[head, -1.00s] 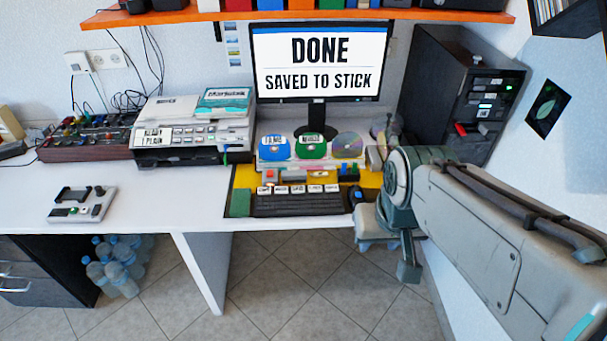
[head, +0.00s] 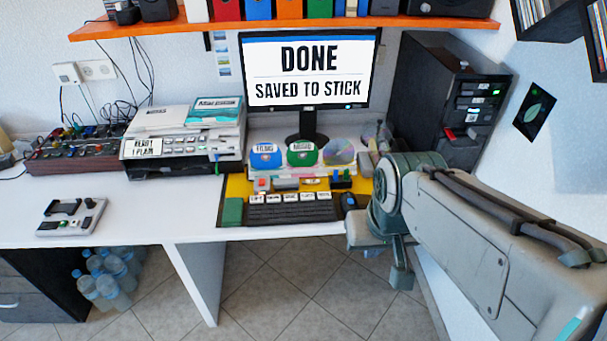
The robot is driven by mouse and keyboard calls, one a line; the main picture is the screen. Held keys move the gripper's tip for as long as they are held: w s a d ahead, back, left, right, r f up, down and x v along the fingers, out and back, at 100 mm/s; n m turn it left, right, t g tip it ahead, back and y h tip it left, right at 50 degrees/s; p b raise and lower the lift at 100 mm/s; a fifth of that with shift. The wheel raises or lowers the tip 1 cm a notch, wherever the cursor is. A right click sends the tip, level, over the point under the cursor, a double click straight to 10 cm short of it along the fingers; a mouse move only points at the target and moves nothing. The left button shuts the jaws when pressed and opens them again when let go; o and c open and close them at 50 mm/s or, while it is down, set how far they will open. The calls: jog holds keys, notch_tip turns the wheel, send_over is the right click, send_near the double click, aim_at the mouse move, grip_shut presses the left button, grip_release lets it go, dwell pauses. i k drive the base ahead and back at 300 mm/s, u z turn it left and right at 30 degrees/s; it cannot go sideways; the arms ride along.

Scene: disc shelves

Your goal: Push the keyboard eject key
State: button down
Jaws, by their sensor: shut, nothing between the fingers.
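The dark keyboard (head: 292,214) lies on the yellow mat (head: 236,188) near the desk's front edge, below the monitor. A row of white-labelled keys (head: 290,198) runs along its back; the labels are too small to read, so I cannot tell which is eject. My arm comes in from the lower right, and its joint sits right of the keyboard. My gripper (head: 401,274) hangs below this joint, small and partly hidden, in front of the desk's edge. It looks shut and empty, apart from the keyboard.
The monitor (head: 308,75) reads "DONE, SAVED TO STICK". A mouse (head: 348,200) lies right of the keyboard, and blue (head: 266,155) and green (head: 301,153) labelled discs stand behind it. A black computer tower (head: 450,100) stands right. The printer (head: 184,145) is left.

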aim_at(310, 196)
jog(key=u, duration=1.9)
jog(key=i, duration=1)
jog(key=z, duration=2.5)
